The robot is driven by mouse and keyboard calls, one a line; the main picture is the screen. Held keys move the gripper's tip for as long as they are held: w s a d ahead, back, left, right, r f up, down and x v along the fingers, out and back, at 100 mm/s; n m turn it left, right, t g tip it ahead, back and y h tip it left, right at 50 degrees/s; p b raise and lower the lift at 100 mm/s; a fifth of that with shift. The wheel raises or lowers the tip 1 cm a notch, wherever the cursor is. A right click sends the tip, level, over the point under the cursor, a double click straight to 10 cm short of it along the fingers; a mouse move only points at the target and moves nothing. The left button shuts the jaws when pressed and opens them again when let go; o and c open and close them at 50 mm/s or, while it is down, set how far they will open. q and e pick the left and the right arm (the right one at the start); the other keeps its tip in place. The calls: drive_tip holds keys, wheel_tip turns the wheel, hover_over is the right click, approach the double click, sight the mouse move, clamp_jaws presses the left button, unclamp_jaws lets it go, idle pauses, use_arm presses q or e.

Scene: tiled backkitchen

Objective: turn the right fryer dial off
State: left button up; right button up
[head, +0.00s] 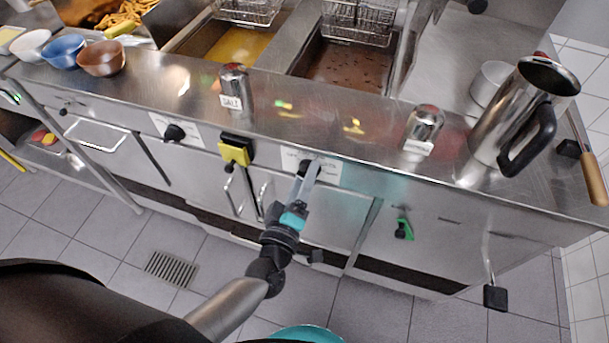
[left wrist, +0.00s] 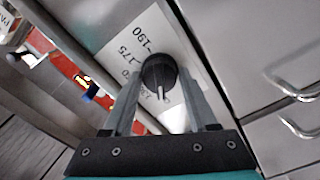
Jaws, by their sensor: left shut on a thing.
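The right fryer dial (left wrist: 158,70) is a round black knob on a white label plate (left wrist: 140,45) with printed numbers such as 190 and 175. In the left wrist view its pale pointer mark faces down the picture, towards the gripper's palm. My left gripper (head: 308,168) reaches the dial on the counter's front panel. Its two fingers, one on each side in the wrist view (left wrist: 160,88), are shut on the dial. In the head view the fingers hide much of the dial. My right gripper is in neither view.
The left fryer dial (head: 174,132) and a yellow-and-black box (head: 236,150) are on the front panel to the left. A green-and-black item (head: 404,226) is to the right. Shakers (head: 235,88) and a metal jug (head: 525,112) stand on the counter near the front edge.

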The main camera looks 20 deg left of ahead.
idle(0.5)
use_arm(q)
drive_tip(key=o, duration=1.4)
drive_tip(key=shift+c, duration=0.2)
drive_tip(key=shift+s, duration=0.1)
drive_tip(key=s+p, duration=0.1)
drive_tip(key=s, duration=1.4)
drive_tip(key=shift+a, duration=0.25)
